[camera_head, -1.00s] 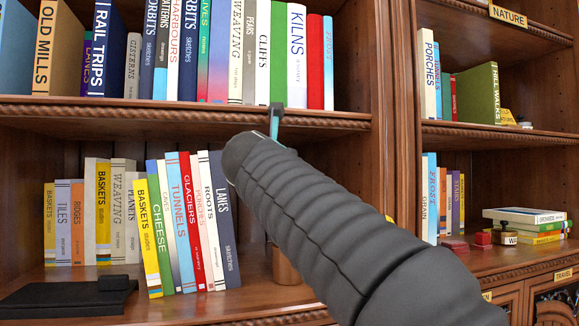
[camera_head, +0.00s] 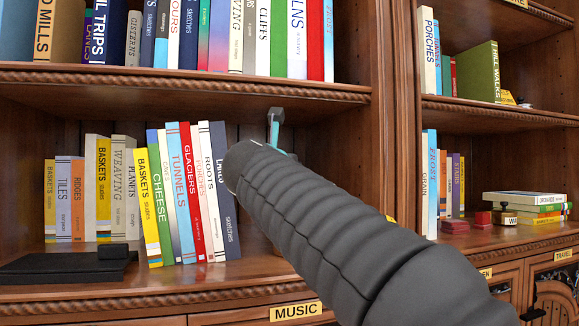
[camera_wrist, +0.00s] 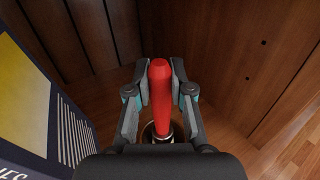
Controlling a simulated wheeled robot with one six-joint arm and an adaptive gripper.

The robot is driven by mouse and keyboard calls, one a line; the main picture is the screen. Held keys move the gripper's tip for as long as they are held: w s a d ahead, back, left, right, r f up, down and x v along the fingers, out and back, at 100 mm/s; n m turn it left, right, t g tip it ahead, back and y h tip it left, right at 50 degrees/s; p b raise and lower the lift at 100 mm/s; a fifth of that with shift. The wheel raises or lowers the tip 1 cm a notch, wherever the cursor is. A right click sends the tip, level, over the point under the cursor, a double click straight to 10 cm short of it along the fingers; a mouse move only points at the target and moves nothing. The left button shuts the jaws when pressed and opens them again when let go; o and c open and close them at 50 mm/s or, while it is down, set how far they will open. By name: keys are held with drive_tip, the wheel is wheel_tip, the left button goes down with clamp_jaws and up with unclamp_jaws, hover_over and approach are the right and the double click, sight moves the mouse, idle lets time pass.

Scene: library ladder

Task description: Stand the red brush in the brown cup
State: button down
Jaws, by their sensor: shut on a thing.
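The red brush (camera_wrist: 160,95) is upright between the fingers of my gripper (camera_wrist: 160,92), which is shut on its handle. In the wrist view a metal band shows at the brush's lower end. The brown cup (camera_wrist: 147,132) is directly below, with part of its round rim showing around the brush's lower end. I cannot tell how far the brush's tip is inside the cup. In the head view only a bit of my gripper (camera_head: 275,122) shows beyond my arm, under the upper shelf board. My arm hides the brush and nearly all of the cup there.
A row of leaning books (camera_head: 185,195) stands just left of my arm, ending in a dark blue one (camera_head: 225,195). The upper shelf board (camera_head: 180,90) runs above my gripper. A wooden upright (camera_head: 395,120) is to the right. A black flat object (camera_head: 65,265) lies at left.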

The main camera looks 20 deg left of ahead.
drive_tip(key=shift+f, duration=0.1)
drive_tip(key=c, duration=1)
unclamp_jaws()
drive_tip(key=shift+o, duration=0.2)
drive_tip(key=s+d, duration=0.1)
drive_tip(key=s, duration=1.1)
drive_tip(key=shift+d+f, duration=0.1)
